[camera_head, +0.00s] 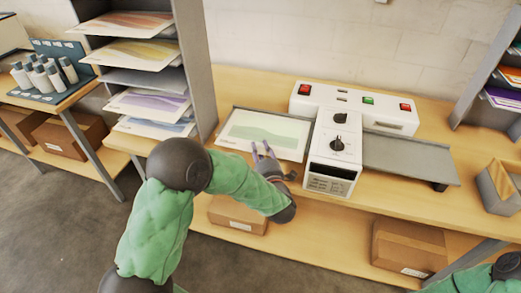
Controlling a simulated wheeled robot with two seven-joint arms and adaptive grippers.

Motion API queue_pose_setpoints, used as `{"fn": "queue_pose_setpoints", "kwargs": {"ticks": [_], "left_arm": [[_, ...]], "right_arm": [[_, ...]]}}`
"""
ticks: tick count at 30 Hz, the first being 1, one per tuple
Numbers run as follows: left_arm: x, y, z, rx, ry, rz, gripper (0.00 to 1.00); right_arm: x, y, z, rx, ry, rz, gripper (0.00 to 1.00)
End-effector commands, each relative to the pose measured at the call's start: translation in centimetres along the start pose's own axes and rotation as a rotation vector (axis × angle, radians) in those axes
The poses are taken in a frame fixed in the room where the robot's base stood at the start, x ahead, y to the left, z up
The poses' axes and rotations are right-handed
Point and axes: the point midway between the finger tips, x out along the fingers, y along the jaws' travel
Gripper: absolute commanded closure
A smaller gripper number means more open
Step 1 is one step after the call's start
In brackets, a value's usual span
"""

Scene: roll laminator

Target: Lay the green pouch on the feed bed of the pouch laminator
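The green pouch (262,130), a white sheet with a green wavy print, lies flat on the feed bed (226,116) at the left side of the white pouch laminator (335,128). The bed's dark rim shows around the pouch's left and back edges.
A grey exit tray (408,157) extends right from the laminator. A grey shelf rack (196,70) with several coloured sheets stands at the left. A small grey bin (497,190) sits at the right. Cardboard boxes (408,247) stand on the lower shelf.

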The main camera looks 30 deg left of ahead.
Motion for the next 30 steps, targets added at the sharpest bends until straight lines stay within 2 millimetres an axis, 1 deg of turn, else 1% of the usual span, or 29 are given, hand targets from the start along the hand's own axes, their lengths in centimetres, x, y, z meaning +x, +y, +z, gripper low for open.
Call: {"fn": "queue_pose_setpoints", "kwargs": {"ticks": [5, 9, 13, 18, 24, 27, 30], "left_arm": [[0.0, 0.1, 0.0, 0.0, 0.0, 0.0, 0.69], [-0.2, 0.5, 0.0, 0.0, -0.001, 0.0, 0.69], [-2.3, 0.5, 0.1, -0.001, -0.004, 0.0, 0.69], [-5.9, 0.5, 0.2, 0.0, -0.006, 0.0, 0.69], [-9.6, 0.4, 0.1, 0.001, -0.005, 0.001, 0.69], [-10.8, 0.4, 0.1, 0.0, -0.004, 0.0, 0.69], [-11.6, 0.4, 0.1, -0.001, -0.002, 0.001, 0.69]], "right_arm": [[-0.1, 0.0, 0.0, 0.0, 0.0, 0.0, 0.6], [-0.5, -0.2, 0.0, 0.0, 0.0, 0.0, 0.6], [-0.9, -0.3, 0.0, 0.0, 0.0, 0.0, 0.6], [-1.6, -0.6, 0.1, 0.0, 0.0, 0.0, 0.6], [-2.2, -0.8, 0.1, 0.0, 0.0, 0.0, 0.6], [-2.3, -0.8, 0.1, 0.0, 0.0, 0.0, 0.6], [-2.4, -0.9, 0.1, 0.0, 0.0, 0.0, 0.6]]}}
